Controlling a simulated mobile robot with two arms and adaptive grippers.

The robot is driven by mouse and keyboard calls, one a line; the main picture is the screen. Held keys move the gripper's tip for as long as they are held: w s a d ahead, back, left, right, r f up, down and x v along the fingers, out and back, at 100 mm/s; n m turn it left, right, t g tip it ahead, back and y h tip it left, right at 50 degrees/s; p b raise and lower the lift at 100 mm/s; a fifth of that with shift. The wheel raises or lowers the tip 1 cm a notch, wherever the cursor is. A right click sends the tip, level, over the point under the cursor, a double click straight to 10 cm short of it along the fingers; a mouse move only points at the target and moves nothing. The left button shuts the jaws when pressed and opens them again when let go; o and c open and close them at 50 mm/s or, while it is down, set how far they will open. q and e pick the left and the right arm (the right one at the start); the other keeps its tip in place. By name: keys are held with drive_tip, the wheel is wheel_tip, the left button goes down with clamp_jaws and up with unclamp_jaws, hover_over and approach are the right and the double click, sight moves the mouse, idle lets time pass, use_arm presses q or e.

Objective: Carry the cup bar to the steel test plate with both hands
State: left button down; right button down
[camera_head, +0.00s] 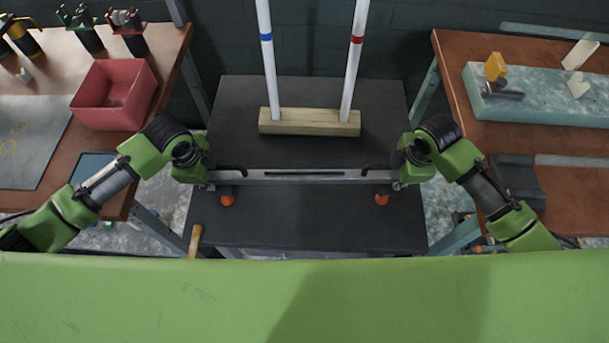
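The cup bar (305,177) is a long grey metal bar lying left to right across the middle, with an orange cup (227,200) low near its left end and another orange cup (381,199) near its right end. My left gripper (212,178) is at the bar's left end and my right gripper (398,177) is at its right end. Dark curved parts show over the bar beside each gripper. The finger closure is hidden. Below the bar is a dark flat surface (300,225); I cannot tell whether it is the steel test plate, or whether the cups touch it.
A wooden block (309,128) with two white upright tubes, banded blue and red, stands behind the bar. The left bench has a red bin (113,95) and a grey sheet (30,150) with yellow rings. The right bench holds a pale slab (540,98) and a dark block (517,180).

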use_arm(q)
drive_tip(key=shift+s+r, duration=0.1)
use_arm(e)
drive_tip(key=shift+s, duration=0.1)
